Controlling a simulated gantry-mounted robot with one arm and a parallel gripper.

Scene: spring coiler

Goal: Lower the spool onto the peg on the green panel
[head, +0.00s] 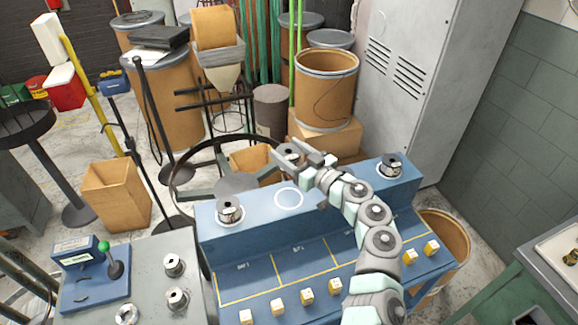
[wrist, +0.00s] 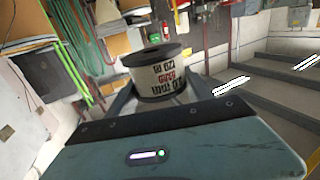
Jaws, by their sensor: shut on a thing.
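My gripper (head: 303,157) is shut on a small spool (head: 290,150) and holds it raised behind the back edge of the blue console (head: 330,215). In the wrist view the held spool (wrist: 157,75) has dark flanges and a pale label with red and black print; it sits between the fingers. An empty white ring (head: 288,198) is marked on the console top, to the left of my arm. I cannot make out a green panel with a peg. Whether a peg stands in the ring is too small to tell.
One spool stands on the console top at left (head: 230,212), another at right (head: 391,166). A grey panel (head: 140,270) with a green-knobbed lever (head: 112,262) is at lower left. Drums (head: 325,90) stand behind.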

